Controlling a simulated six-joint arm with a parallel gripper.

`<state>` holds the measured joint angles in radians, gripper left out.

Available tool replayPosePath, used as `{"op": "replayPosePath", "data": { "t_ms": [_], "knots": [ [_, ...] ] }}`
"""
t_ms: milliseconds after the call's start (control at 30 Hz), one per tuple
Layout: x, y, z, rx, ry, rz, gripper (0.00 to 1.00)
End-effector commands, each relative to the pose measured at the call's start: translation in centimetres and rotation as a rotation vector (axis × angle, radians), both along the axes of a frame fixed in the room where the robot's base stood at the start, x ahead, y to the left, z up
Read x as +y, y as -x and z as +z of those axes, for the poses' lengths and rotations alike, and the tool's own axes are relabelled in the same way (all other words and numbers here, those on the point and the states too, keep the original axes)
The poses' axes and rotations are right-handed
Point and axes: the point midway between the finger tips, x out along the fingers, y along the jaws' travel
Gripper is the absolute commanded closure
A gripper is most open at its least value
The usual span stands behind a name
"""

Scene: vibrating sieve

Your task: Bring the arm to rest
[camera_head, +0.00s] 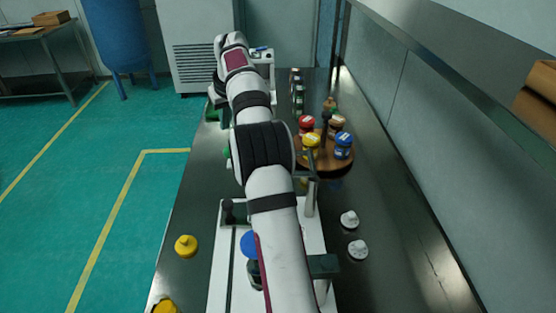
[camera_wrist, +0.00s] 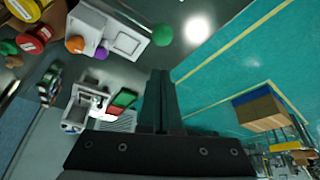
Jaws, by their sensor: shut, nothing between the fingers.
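My gripper (camera_wrist: 158,100) shows in the wrist view with its two dark fingers together and nothing between them. In the head view my arm stretches from the bottom of the picture over the dark bench (camera_head: 400,260) toward its far end. The gripper itself is hidden there behind my arm links. A white-topped apparatus with posts and a dark clamp (camera_head: 323,265) stands under my arm, partly covered by it. In the wrist view the scene is tilted, and the gripper is apart from everything around it.
A round wooden stand (camera_head: 335,165) holds red, yellow and blue-lidded jars. Two white knobs (camera_head: 349,218) lie on the right, and a yellow knob (camera_head: 186,245) lies on the left. A wall with a shelf bounds the right. Open green floor (camera_head: 100,165) is on the left.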

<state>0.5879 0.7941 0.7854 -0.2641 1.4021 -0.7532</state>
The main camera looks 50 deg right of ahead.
Motion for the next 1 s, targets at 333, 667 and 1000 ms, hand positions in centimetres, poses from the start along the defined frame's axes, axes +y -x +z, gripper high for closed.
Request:
{"op": "replayPosePath", "data": {
  "t_ms": [333,667,1000],
  "knots": [
    [0.0,0.0,0.0,-0.001,0.0,0.0,1.0],
    [2.8,0.6,1.1,0.011,-0.026,-0.002,1.0],
    [28.3,21.5,2.2,0.242,-0.257,-0.098,1.0]
  ]
}}
